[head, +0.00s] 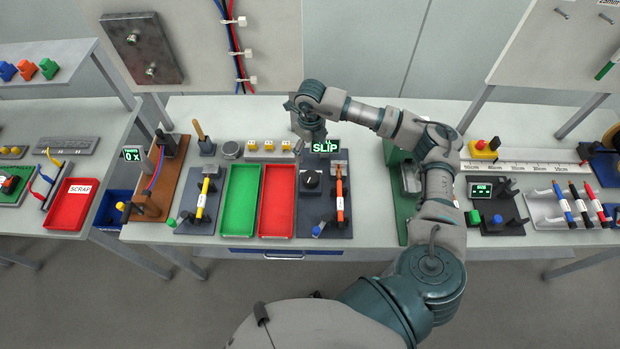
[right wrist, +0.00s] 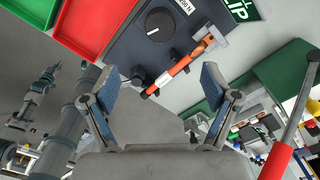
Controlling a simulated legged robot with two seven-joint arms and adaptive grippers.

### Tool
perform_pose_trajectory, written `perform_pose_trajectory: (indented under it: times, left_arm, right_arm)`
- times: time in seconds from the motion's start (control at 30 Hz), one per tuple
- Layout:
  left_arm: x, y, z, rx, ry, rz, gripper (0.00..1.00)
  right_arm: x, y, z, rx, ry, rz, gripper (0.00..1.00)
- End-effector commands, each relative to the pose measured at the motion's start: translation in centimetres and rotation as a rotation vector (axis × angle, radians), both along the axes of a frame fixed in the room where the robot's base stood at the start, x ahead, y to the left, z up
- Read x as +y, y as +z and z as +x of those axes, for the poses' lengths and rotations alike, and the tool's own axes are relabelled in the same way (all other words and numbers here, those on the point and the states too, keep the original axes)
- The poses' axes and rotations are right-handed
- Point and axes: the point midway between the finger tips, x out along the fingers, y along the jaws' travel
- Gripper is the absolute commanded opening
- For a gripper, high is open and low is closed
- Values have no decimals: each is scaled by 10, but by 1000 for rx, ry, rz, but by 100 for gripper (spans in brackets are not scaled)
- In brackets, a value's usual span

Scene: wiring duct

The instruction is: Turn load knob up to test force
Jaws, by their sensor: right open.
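The load knob (head: 312,180) is a round black dial with a white mark, set on a dark grey test station (head: 312,224). In the right wrist view the knob (right wrist: 160,22) sits near the top, beyond my fingers. An orange-red cable with a white label (head: 340,205) lies right of the knob. A display (head: 326,146) behind it reads "SLIP" in green. My right gripper (right wrist: 157,85) is open and empty, its fingers wide apart and clear of the knob. In the head view it hangs above and behind the knob, its fingers partly hidden. My left gripper is not in view.
A red tray (head: 277,201) and a green tray (head: 240,201) lie left of the station. A dark board with a yellow tool (head: 202,200) is further left. A green-based device with a red-handled lever (right wrist: 277,160) stands to the right. Small pegs rise from the station's front.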

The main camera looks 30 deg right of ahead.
Motion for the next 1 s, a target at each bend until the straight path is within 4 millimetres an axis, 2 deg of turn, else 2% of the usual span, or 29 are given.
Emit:
perform_pose_trajectory:
  times: [0.13,0.27,0.7,0.83,1.0]
  left_arm:
    - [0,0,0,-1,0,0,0]
    - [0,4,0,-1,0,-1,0]
    - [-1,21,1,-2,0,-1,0]
    - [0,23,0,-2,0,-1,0]
    - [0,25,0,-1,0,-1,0]
  right_arm:
    - [-1,-1,-2,5,-75,-1,87]
    - [0,-19,-2,8,-76,-1,87]
    - [0,-122,-3,9,-74,-1,87]
    - [-1,-146,-3,7,-74,-1,87]
    - [0,-165,-2,5,-72,1,87]
